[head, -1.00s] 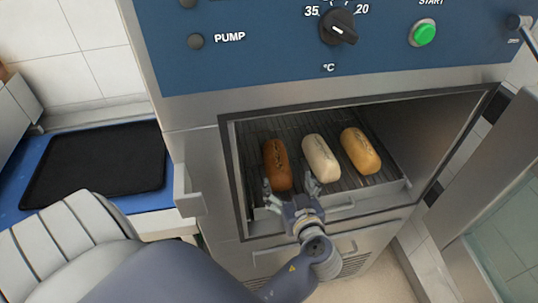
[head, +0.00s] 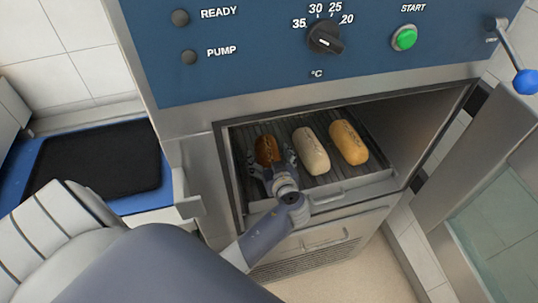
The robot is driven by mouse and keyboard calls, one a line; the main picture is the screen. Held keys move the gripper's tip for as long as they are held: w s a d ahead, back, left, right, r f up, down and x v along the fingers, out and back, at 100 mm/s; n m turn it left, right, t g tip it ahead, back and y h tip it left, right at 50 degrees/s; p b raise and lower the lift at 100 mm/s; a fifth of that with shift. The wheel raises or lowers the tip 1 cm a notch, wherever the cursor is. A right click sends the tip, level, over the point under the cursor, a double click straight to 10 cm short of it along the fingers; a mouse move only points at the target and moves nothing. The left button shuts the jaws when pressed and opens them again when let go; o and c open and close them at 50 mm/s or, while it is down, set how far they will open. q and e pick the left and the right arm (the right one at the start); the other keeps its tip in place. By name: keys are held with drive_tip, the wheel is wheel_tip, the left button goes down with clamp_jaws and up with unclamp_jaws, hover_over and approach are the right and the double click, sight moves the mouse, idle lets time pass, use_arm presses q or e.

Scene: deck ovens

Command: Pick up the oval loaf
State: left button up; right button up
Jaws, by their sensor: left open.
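Three long rounded loaves lie side by side on the rack in the open oven chamber: a dark brown loaf (head: 267,149) on the left, a pale cream loaf (head: 311,151) in the middle and a golden loaf (head: 348,143) on the right. I cannot tell for sure which one is called the oval loaf. My left gripper (head: 270,163) is open at the near end of the brown loaf, one finger on each side of it. Its right finger is close to the cream loaf. The gripper hides the brown loaf's near end. My right gripper is out of view.
The rack (head: 352,183) sits inside the chamber's steel frame. The oven door (head: 480,170) stands open on the right. A black tray (head: 97,160) lies on a blue surface (head: 17,185) at the left. The control panel (head: 260,60) is above the opening.

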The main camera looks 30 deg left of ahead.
use_arm(q)
drive_tip(key=c, duration=1.3)
drive_tip(key=shift+a, duration=0.1)
drive_tip(key=shift+r, duration=0.2)
